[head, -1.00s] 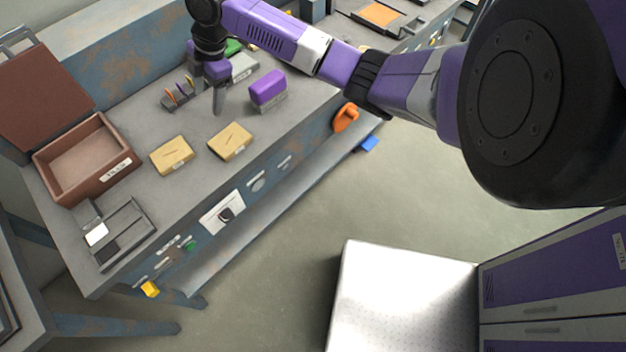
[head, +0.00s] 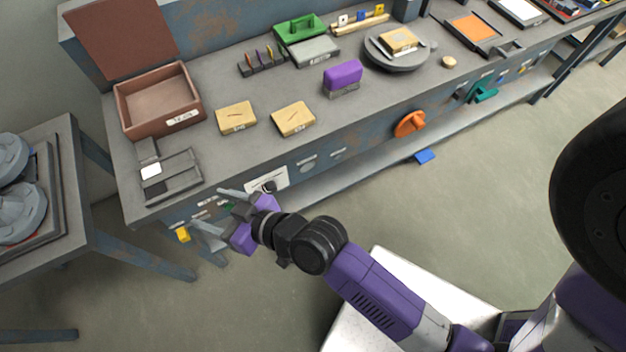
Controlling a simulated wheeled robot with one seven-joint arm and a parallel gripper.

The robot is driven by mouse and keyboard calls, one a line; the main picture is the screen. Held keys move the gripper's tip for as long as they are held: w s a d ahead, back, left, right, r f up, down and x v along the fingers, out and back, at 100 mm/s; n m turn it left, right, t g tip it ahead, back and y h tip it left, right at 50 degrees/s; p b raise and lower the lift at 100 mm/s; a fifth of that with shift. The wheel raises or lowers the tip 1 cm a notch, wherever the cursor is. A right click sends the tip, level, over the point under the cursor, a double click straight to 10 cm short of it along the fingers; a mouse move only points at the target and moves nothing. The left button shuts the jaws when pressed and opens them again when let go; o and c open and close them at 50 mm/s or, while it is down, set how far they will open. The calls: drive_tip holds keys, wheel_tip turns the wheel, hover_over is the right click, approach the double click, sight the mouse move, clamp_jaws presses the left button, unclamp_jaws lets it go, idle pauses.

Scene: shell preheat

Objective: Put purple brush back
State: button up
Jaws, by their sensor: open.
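The purple brush (head: 342,76) has a purple top and a grey lower part. It stands upright on the workbench, near the front edge, right of two tan wooden blocks. My gripper (head: 208,208) is open and empty, with its two fingers apart. In the picture it is in front of the bench's front panel, below and left of the brush and well apart from it. One fingertip shows close to a white plate with a dark knob (head: 268,187); I cannot tell whether they touch.
An orange handle (head: 410,124) sticks out in front. Open floor lies right.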

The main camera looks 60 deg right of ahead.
drive_tip(key=s+d+r+m+h, duration=0.1)
drive_tip(key=s+d+r+h, duration=0.15)
drive_tip(key=s, duration=1.45)
drive_tip(key=s+d+r+n+t, duration=0.1)
drive_tip(key=s+d+r, duration=0.4)
drive_tip(key=s+r, duration=0.2)
drive_tip(key=shift+s+r+n+t+y, duration=0.35)
drive_tip(key=shift+s+y, duration=0.1)
drive_tip(key=shift+s, duration=0.65)
